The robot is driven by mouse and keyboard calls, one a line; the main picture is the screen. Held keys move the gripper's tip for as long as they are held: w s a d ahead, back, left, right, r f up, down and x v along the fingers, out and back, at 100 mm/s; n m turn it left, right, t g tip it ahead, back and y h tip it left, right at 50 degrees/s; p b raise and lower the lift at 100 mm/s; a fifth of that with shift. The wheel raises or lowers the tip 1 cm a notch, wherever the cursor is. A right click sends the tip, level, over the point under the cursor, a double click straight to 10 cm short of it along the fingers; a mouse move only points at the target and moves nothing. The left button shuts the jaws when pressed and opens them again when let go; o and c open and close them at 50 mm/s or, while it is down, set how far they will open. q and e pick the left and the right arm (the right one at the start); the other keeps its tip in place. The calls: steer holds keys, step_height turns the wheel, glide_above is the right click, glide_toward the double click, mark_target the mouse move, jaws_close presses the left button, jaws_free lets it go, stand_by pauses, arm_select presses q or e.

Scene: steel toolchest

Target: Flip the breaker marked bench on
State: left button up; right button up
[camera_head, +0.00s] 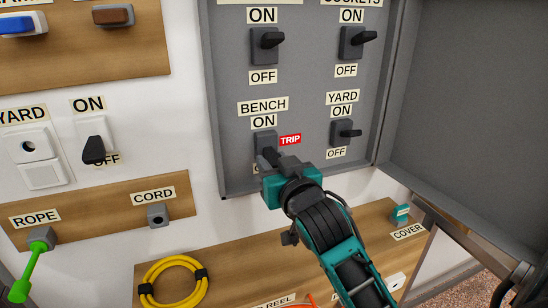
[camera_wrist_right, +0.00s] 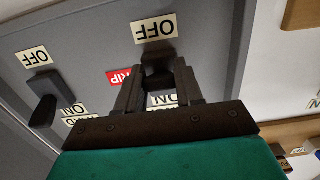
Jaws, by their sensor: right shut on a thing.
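The bench breaker (camera_head: 264,138) is on the grey panel, under the BENCH and ON labels, with a red TRIP tag (camera_head: 290,139) at its right. My right gripper (camera_head: 269,158) covers its lower part and its OFF label in the head view. In the right wrist view, which shows the panel upside down, my right gripper (camera_wrist_right: 160,88) is shut on the dark bench breaker lever (camera_wrist_right: 158,67). The OFF label (camera_wrist_right: 155,28) is clear of the fingers; the ON label (camera_wrist_right: 162,100) shows between them. I cannot tell the lever's exact position. My left gripper is not in view.
The yard breaker (camera_head: 344,132) is close at the right, with two more breakers above. The open cabinet door (camera_head: 470,90) stands at the right. Below is a wooden shelf (camera_head: 235,262) with a yellow cable coil (camera_head: 175,280).

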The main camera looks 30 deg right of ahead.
mark_target(270, 153)
steer(key=shift+r+g+p, duration=0.5)
steer(key=shift+p, duration=0.55)
steer(key=shift+s+r+g+y+p, duration=0.1)
steer(key=shift+g+y+p, duration=0.2)
steer(key=shift+g, duration=0.1)
steer(key=g, duration=0.1)
steer(key=r+g+y, duration=0.1)
steer(key=g, duration=0.1)
steer(key=r+g, duration=0.1)
steer(key=g, duration=0.1)
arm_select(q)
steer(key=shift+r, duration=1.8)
arm_select(e)
steer(key=shift+r+g+y, duration=0.1)
steer(key=shift+g+y, duration=0.3)
steer(key=shift+g, duration=0.4)
steer(key=o, duration=1)
steer(key=shift+o, duration=0.2)
steer(key=shift+r, duration=0.2)
